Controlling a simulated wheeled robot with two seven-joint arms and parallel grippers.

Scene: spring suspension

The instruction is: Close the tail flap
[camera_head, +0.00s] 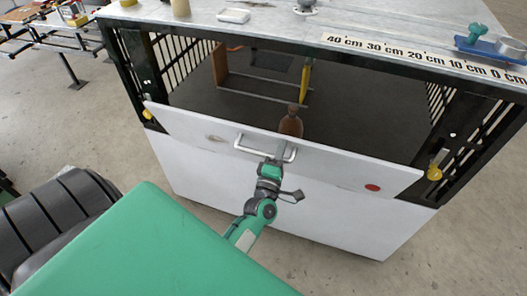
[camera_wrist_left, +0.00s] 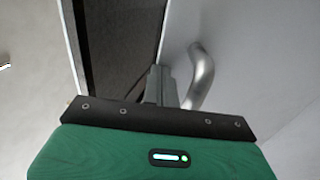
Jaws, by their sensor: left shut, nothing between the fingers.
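The tail flap (camera_head: 330,166) is a long white panel across the front of the black-framed bench. It hangs tilted, its upper edge standing out from the frame, with an open gap above it. A metal bar handle (camera_head: 240,147) is on its face, and a red dot is near its right end. My left gripper (camera_head: 271,164) is at the handle's lower right part, shut and empty. In the left wrist view its fingers (camera_wrist_left: 165,86) are beside the curved handle (camera_wrist_left: 201,76), close to the flap (camera_wrist_left: 255,50). Whether they touch is unclear. My right gripper is out of view.
Inside the bench, a brown bottle-like object (camera_head: 291,122) stands just behind the flap, near a wooden frame (camera_head: 221,65). Yellow knobs (camera_head: 434,173) sit at the opening's sides. The grey top (camera_head: 270,22) carries a ruler strip and small items. Floor is clear at right.

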